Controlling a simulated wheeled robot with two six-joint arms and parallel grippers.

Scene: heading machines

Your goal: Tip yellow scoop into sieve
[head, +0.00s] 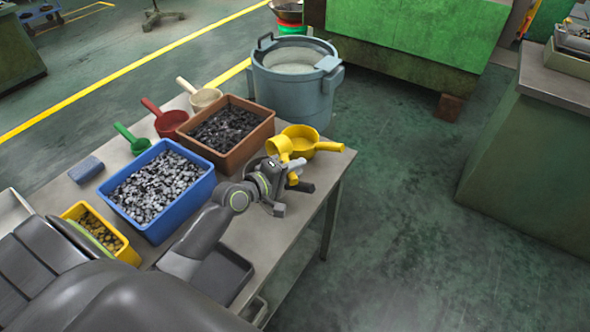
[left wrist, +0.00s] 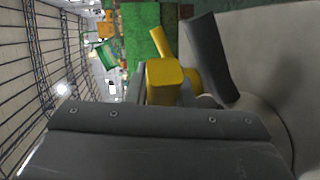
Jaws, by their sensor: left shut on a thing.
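My left gripper (head: 290,178) is over the right end of the metal table, shut on a yellow scoop (head: 279,147). In the left wrist view this yellow scoop (left wrist: 165,78) shows beside a dark gripper finger (left wrist: 210,60); its inside is hidden. Another yellow scoop (head: 303,135) shows just behind it, at the table's right corner, with its handle pointing right. A grey-blue drum (head: 290,95) with side handles stands beyond the table; its pale round top (head: 293,67) may be the sieve, but I cannot tell. My right gripper is not in view.
A brown bin (head: 258,118) and a blue bin (head: 150,228) hold metal pieces. Red (head: 170,122), green (head: 134,143) and cream (head: 205,98) scoops lie along the table's back edge. A yellow bin (head: 120,246) is at left. Floor right of the table is clear.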

